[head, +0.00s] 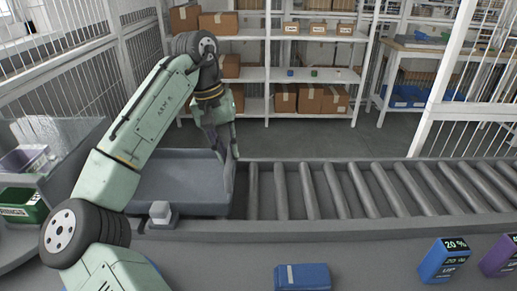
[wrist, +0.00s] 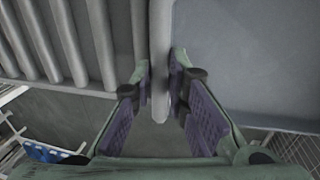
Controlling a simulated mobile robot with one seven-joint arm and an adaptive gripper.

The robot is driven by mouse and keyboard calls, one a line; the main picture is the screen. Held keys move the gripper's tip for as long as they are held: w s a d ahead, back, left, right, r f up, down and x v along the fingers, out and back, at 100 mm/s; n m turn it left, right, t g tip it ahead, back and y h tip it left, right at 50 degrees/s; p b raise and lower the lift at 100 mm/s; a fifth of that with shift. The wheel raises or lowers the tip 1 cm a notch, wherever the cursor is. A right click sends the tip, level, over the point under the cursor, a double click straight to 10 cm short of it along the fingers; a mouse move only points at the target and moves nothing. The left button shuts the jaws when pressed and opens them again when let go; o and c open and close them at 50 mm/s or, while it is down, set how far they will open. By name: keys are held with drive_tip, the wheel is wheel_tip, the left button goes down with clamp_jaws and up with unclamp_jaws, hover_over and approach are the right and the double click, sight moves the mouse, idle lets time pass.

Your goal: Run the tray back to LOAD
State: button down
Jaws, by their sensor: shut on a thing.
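The grey tray (head: 170,190) sits at the left end of the roller conveyor (head: 370,190), behind the front rail. My gripper (head: 224,150) is at the tray's right end and is shut on its upright right wall. In the wrist view the tray wall (wrist: 160,40) runs between the two purple-padded fingers of my gripper (wrist: 160,78). The tray floor (wrist: 240,60) looks bare on the right of that view, and rollers (wrist: 60,40) show on the left. My arm hides part of the tray's left side. No LOAD label is readable.
A small grey block (head: 160,210) stands at the front rail by the tray. A blue box (head: 302,277) lies in front; blue (head: 443,260) and purple (head: 500,257) boxes stand at right. A green bin (head: 22,206) is at left. The rollers right of the tray are clear.

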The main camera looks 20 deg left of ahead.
drive_tip(key=a, duration=0.1)
drive_tip(key=s+a, duration=0.1)
drive_tip(key=a, duration=0.1)
drive_tip(key=s+a, duration=0.1)
drive_tip(key=a, duration=0.1)
drive_tip(key=shift+s+a, duration=0.1)
drive_tip(key=c, duration=1.6)
unclamp_jaws()
drive_tip(key=shift+a, duration=0.2)
drive_tip(key=shift+o, duration=0.2)
drive_tip(key=shift+d, duration=0.1)
wheel_tip(320, 180, up, 12)
drive_tip(key=a, duration=0.2)
drive_tip(key=shift+s, duration=0.45)
drive_tip(key=shift+f, duration=0.1)
